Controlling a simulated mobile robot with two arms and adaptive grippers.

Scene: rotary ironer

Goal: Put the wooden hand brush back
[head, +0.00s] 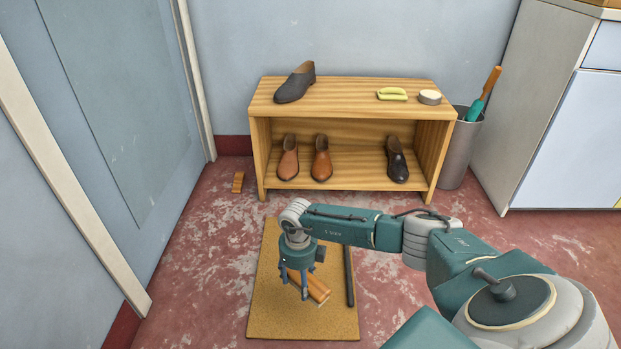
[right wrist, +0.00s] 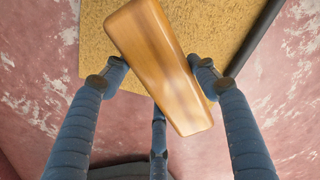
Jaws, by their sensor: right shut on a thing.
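The wooden hand brush (head: 316,289) is an orange-brown block over the tan mat (head: 268,318) in the head view. My right gripper (head: 305,290) comes down from above and is shut on it. In the right wrist view the brush (right wrist: 160,65) lies tilted between the blue fingers, with the mat (right wrist: 215,25) behind it. I cannot tell whether it touches the mat. My left gripper is not in view.
A wooden shoe bench (head: 350,92) stands against the wall, holding several shoes, a yellow-green item (head: 392,94) and a round tin (head: 430,97). A dark bar (head: 349,275) lies along the mat. A grey bin (head: 458,155) stands right.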

